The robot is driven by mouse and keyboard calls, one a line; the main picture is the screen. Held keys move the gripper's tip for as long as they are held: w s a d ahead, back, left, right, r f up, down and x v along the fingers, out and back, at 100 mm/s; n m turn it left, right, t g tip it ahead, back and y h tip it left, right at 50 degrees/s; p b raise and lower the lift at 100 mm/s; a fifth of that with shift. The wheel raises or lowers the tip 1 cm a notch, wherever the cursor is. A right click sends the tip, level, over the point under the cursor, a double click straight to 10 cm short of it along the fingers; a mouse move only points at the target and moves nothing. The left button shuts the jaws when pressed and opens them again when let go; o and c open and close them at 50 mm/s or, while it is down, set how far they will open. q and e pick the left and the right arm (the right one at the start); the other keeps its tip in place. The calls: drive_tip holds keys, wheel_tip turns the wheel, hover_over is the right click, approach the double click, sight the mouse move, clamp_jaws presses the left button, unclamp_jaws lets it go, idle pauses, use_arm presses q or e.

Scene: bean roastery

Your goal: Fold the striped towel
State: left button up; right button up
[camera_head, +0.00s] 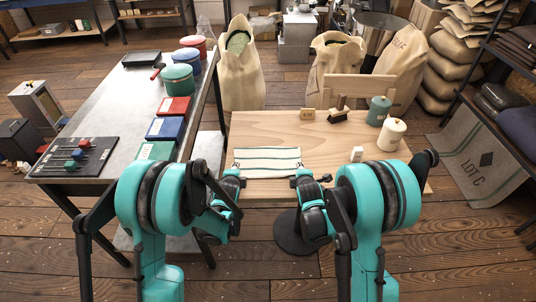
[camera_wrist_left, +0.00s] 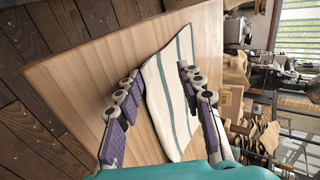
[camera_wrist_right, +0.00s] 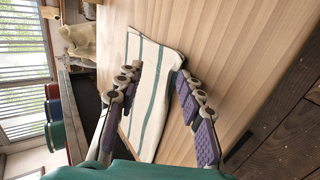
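The striped towel (camera_head: 268,161) is white with dark green stripes and lies flat on the wooden table as a wide rectangle; I cannot tell how many layers it has. My left gripper (camera_head: 239,177) is at its near left corner, and my right gripper (camera_head: 298,176) is at its near right corner. In the left wrist view, the towel (camera_wrist_left: 172,90) shows between the spread fingers of the left gripper (camera_wrist_left: 160,74). In the right wrist view, the towel (camera_wrist_right: 150,85) shows between the spread fingers of the right gripper (camera_wrist_right: 158,74). Contact with the cloth is unclear.
The wooden table (camera_head: 335,140) carries a brush (camera_head: 338,115), a green canister (camera_head: 378,110), a cream canister (camera_head: 391,134) and small white and tan blocks. A metal bench (camera_head: 130,105) with tins and boxes stands left. Sacks stand behind. Bare wood lies beyond the towel.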

use_arm(q)
drive_tip(key=shift+r, duration=0.1)
use_arm(e)
drive_tip(key=shift+r, duration=0.1)
